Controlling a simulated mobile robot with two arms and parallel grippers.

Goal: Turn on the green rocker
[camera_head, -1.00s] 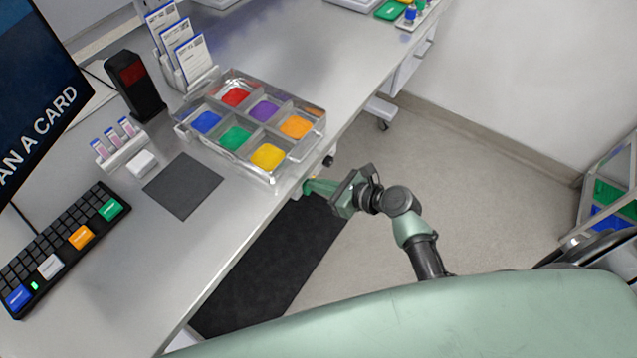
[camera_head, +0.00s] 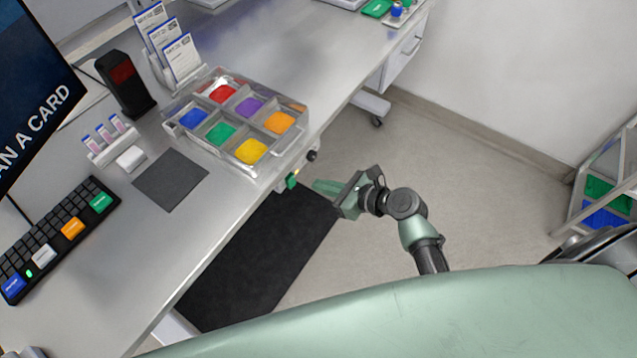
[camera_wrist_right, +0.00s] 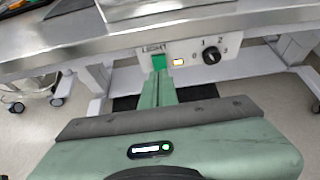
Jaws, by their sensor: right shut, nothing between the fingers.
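The green rocker (camera_wrist_right: 159,62) sits on a pale panel (camera_wrist_right: 190,54) under the table's front edge, below a "LIGHT" label. In the head view the green rocker (camera_head: 291,181) shows as a small green piece under the edge. An amber lamp (camera_wrist_right: 179,62) right of the rocker looks bright. My left gripper is not in view.
A black knob (camera_wrist_right: 211,56) with numbers around it is right of the lamp. Above stands a clear tray (camera_head: 262,176) of coloured compartments on the steel table (camera_head: 205,230). A dark mat (camera_head: 255,265) lies on the floor.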

